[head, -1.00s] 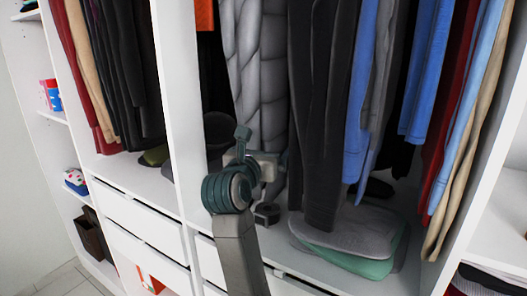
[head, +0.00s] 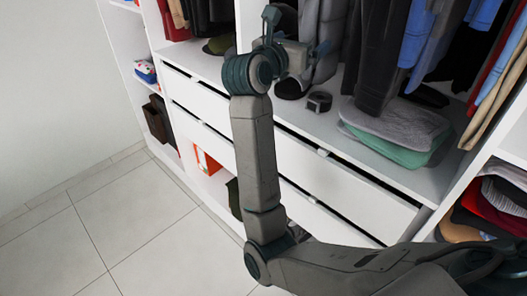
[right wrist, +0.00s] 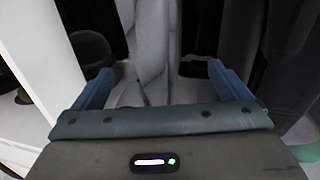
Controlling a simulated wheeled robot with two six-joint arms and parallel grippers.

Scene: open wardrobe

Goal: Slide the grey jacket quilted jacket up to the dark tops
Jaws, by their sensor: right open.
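The grey quilted jacket (head: 330,28) hangs in the middle bay; only its lower part shows in the head view, partly behind my right gripper (head: 297,40). In the right wrist view the jacket (right wrist: 150,45) hangs ahead, between the two blue fingers of my right gripper (right wrist: 162,84). The fingers are wide apart and not closed on it. Dark hanging clothes (head: 373,60) are right of the jacket, and a black garment (right wrist: 97,18) hangs to its left in the wrist view. I cannot tell which are the dark tops. The rail and hangers are out of view. My left gripper is not in view.
Folded grey and green clothes (head: 397,125) and a dark watch-like item (head: 319,101) lie on the bay floor. A white divider (head: 246,25) stands left of the bay. White drawers (head: 345,190) are below. The tiled floor (head: 120,235) at left is clear.

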